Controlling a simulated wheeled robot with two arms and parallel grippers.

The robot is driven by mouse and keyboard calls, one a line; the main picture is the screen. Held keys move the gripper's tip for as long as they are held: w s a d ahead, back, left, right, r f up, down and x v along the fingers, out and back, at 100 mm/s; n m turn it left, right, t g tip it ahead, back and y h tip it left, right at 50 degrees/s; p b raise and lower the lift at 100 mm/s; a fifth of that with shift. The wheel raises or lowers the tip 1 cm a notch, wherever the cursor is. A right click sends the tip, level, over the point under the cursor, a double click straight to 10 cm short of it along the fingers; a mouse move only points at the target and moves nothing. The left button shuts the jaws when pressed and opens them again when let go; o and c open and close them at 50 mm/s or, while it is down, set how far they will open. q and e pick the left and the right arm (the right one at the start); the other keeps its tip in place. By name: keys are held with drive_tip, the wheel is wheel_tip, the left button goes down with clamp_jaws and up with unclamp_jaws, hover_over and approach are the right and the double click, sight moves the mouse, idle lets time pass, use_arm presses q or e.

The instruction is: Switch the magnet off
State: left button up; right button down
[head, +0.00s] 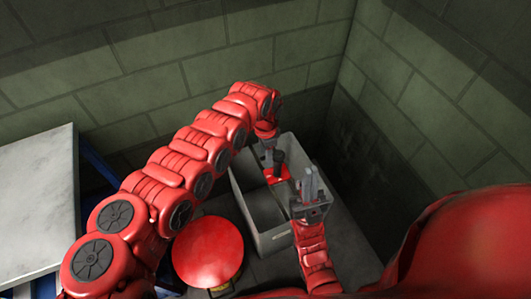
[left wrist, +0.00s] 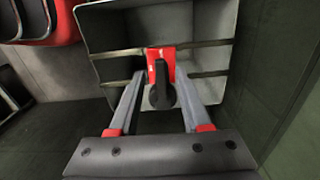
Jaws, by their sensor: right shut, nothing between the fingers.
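The magnet is a red block (head: 274,176) with a black knob (head: 279,158), set in the grey metal bin (head: 258,207). In the left wrist view the red block (left wrist: 153,58) sits across the bin's bars, and its black knob (left wrist: 162,92) points toward my left gripper. My left gripper (left wrist: 161,78) is open, one finger on each side of the knob, with visible gaps. It also shows in the head view (head: 270,150), above the bin's far part. My right gripper (head: 310,175) is shut and empty, upright over the bin's near right side.
A red round-topped stool or button (head: 208,251) stands left of the bin. A grey-topped table (head: 38,200) with a blue frame is at the far left. Block walls (head: 210,70) close in behind and to the right of the bin.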

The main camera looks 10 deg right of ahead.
use_arm(q)
wheel_tip(320, 180, up, 17)
drive_tip(key=shift+r, duration=0.2)
idle(0.5)
idle(0.4)
